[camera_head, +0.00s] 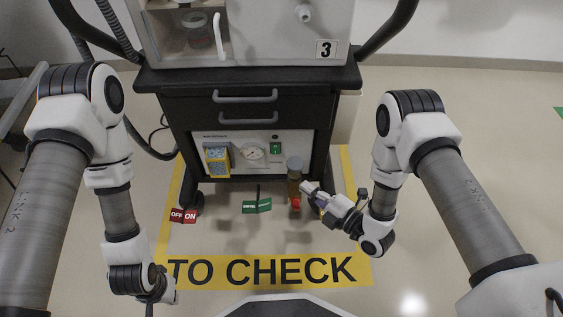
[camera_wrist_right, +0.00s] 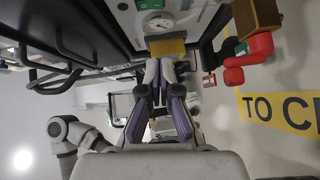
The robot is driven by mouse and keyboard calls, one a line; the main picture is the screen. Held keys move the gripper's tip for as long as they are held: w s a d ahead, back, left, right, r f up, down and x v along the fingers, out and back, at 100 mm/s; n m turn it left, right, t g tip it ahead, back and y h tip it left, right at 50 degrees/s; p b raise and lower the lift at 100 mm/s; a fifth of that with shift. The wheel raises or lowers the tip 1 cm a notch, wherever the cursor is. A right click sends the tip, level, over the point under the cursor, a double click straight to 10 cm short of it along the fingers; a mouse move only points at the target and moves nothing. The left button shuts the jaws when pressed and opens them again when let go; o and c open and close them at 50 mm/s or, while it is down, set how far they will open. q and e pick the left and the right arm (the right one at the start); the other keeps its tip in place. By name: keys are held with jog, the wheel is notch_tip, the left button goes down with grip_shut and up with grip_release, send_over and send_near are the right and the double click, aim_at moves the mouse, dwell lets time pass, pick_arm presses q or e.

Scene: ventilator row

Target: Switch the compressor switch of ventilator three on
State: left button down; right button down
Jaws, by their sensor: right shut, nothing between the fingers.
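Ventilator three, marked by a number 3 plate (camera_head: 326,49), stands on a dark drawer cart at the centre. Its compressor panel (camera_head: 232,172) is low in the cart, with a round gauge (camera_head: 252,152) and a small green switch (camera_head: 276,148) to the gauge's right. I cannot tell the switch's position. My right gripper (camera_head: 308,187) is shut and empty, below and right of the switch, apart from it. In the right wrist view its fingers (camera_wrist_right: 159,66) point toward the panel's gauge (camera_wrist_right: 158,22). My left gripper (camera_head: 158,294) is low at the left, its fingers unclear.
A brown cylinder with a red bottom (camera_head: 295,203) stands beside my right gripper; its red part (camera_wrist_right: 247,60) shows in the wrist view. A yellow-and-blue box (camera_head: 217,159) is left of the gauge. Red (camera_head: 184,215) and green (camera_head: 257,206) tags sit low in front. Yellow floor tape surrounds the cart.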

jog(key=shift+w, duration=0.1)
jog(key=b, duration=0.4)
send_near(272, 153)
jog(key=a, duration=0.4)
jog(key=w+b, duration=0.1)
jog(key=w, duration=0.1)
jog(key=w+b, duration=0.1)
jog(key=w, duration=0.1)
jog(key=shift+w+a+f, duration=0.1)
jog(key=shift+w+f, duration=0.15)
